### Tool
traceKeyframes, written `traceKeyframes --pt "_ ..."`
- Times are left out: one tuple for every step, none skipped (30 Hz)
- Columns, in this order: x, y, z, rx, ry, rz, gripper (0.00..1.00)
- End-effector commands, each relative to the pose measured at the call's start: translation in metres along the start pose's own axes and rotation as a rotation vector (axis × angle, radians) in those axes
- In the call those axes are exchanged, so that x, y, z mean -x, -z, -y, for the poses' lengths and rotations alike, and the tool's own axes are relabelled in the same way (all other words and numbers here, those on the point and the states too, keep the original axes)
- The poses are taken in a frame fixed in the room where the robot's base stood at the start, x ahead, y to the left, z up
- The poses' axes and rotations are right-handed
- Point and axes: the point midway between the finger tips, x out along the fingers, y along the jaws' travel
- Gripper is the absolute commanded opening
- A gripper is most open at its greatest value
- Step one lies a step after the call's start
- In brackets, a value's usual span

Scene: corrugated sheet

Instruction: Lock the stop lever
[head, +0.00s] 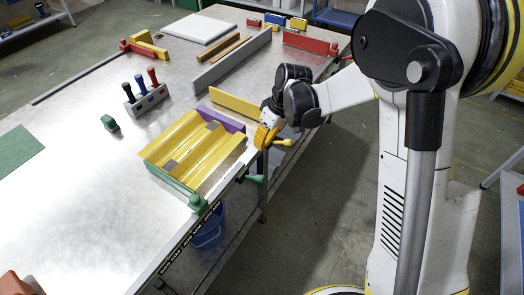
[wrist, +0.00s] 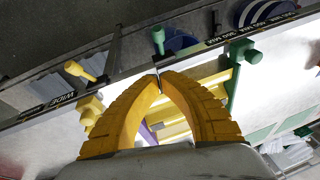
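Lever-like handles line the table's near edge. A yellow handle (head: 283,142) sits right beside my gripper (head: 262,137) in the head view; it also shows upper left in the wrist view (wrist: 80,70). A green handle (head: 255,179) is just below; it stands upright in the wrist view (wrist: 158,40). I cannot tell which is the stop lever or whether it is locked. My gripper's yellow fingers (wrist: 160,76) meet at their tips, with nothing visible between them. The yellow corrugated sheet (head: 190,150) lies left of my gripper, partly hidden by the fingers in the wrist view.
A green clamp-like part (head: 196,201) is at the sheet's near corner. A purple strip (head: 222,120) and a yellow bar (head: 237,103) stand behind it. A rack of coloured handles (head: 146,100) stands farther left. A blue bucket (head: 208,228) is under the table.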

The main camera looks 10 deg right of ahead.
Motion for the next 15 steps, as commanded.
traceKeyframes --pt "-0.013 -0.001 -0.001 0.001 0.0 0.0 0.0" --pt "-0.019 -0.001 -0.001 0.001 0.0 0.0 0.0" --pt "-0.028 -0.001 -0.001 0.001 0.0 0.0 0.0" --pt "-0.035 -0.001 -0.001 0.001 0.0 0.0 0.0" --pt "-0.042 -0.001 -0.001 0.001 0.0 0.0 0.0" --pt "-0.051 -0.001 -0.001 0.002 0.0 0.0 0.0" --pt "-0.058 -0.001 -0.001 0.002 -0.001 0.0 0.0" --pt "-0.064 -0.001 -0.001 0.002 -0.001 0.0 0.0" --pt "-0.072 -0.001 -0.001 0.001 -0.001 0.0 0.0" --pt "-0.078 -0.001 -0.001 0.0 -0.001 0.0 0.0" --pt "-0.084 -0.001 -0.001 0.0 -0.001 0.0 0.0" --pt "-0.089 -0.004 -0.001 -0.001 -0.001 -0.001 0.0" --pt "-0.092 -0.009 -0.001 -0.002 -0.001 -0.001 0.0" --pt "-0.095 -0.012 -0.001 -0.002 -0.001 -0.001 0.0" --pt "-0.099 -0.016 -0.001 -0.001 -0.001 0.0 0.0"
